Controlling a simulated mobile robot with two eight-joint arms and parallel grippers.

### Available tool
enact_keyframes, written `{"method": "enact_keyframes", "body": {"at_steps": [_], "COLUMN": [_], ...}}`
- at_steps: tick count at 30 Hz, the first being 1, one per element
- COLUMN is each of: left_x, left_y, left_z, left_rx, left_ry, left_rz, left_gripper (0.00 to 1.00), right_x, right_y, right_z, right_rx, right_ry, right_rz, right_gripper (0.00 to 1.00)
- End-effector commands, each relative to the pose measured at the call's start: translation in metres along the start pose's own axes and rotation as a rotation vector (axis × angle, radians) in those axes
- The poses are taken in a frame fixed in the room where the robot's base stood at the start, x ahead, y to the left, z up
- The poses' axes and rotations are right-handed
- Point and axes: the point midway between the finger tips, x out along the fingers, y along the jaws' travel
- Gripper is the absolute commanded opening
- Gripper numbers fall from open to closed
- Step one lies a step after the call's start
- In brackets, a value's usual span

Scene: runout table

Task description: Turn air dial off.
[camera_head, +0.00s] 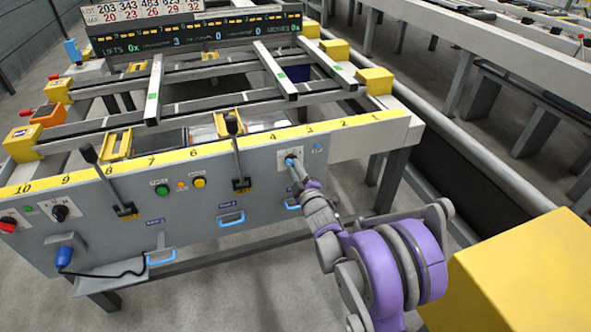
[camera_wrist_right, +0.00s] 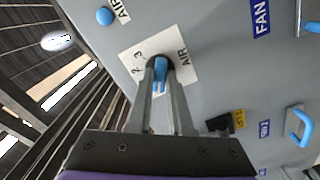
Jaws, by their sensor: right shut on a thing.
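The air dial (camera_wrist_right: 160,70) is a blue knob on a white plate (camera_wrist_right: 185,58) marked AIR, with the numbers 2 and 3 visible. It sits on the grey front panel. My right gripper (camera_wrist_right: 161,66) is shut on the dial, one finger on each side of it. In the head view, my right gripper (camera_head: 291,161) reaches the panel from the lower right and hides most of the dial. What the dial points at is hard to tell. My left gripper is not in view.
Two black levers (camera_head: 90,153) (camera_head: 232,125), a green button (camera_head: 162,190), a yellow button (camera_head: 199,182) and a black knob (camera_head: 60,212) are on the panel. Blue handles (camera_head: 231,219) stick out low down. A yellow block (camera_head: 530,275) stands at the lower right.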

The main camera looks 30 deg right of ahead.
Motion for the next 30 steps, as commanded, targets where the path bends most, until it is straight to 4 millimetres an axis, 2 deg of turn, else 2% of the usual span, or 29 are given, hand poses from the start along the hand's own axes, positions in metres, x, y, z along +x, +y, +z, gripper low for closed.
{"method": "enact_keyframes", "body": {"at_steps": [15, 16, 21, 30], "left_x": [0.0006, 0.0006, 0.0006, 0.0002], "left_y": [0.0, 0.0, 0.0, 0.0], "left_z": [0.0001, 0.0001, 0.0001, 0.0], "left_rx": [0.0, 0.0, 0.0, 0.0], "left_ry": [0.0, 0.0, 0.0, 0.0], "left_rz": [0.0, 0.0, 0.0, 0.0], "left_gripper": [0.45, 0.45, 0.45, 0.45], "right_x": [-0.0004, -0.0004, -0.0003, -0.0016], "right_y": [-0.0005, -0.0005, -0.0003, 0.0], "right_z": [0.0001, 0.0001, 0.0, 0.0], "right_rx": [-0.021, -0.021, -0.02, -0.02], "right_ry": [-0.001, -0.001, -0.001, 0.0], "right_rz": [-0.001, -0.001, -0.001, 0.0], "right_gripper": [0.0, 0.2, 0.49, 0.49]}}
